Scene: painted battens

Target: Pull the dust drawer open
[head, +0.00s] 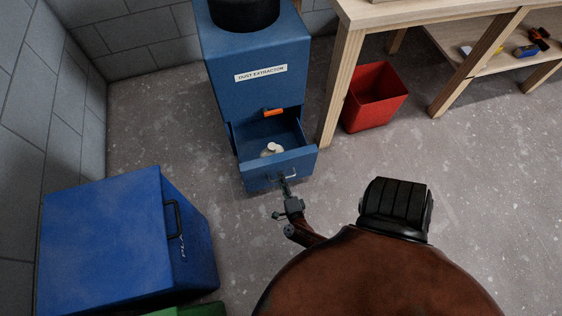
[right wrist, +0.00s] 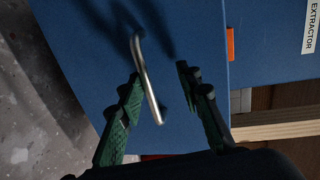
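The dust extractor (head: 250,60) is a blue cabinet with a white label and a black round top. Its dust drawer (head: 278,172) stands pulled out, and a few pale scraps (head: 270,149) lie inside. The drawer's metal bar handle (right wrist: 146,80) is on its front. My right gripper (head: 287,187) is at the drawer front by the handle. In the right wrist view its two green-grey fingers (right wrist: 160,78) are apart, with the bar between them, nearer the left finger. I cannot tell whether that finger touches it. My left gripper is not in view.
An orange tab (head: 273,112) sits above the drawer. A red bin (head: 375,97) and a wooden bench (head: 345,50) stand to the right. A blue box (head: 105,240) with a black handle stands at left. Grey floor is clear between box and drawer.

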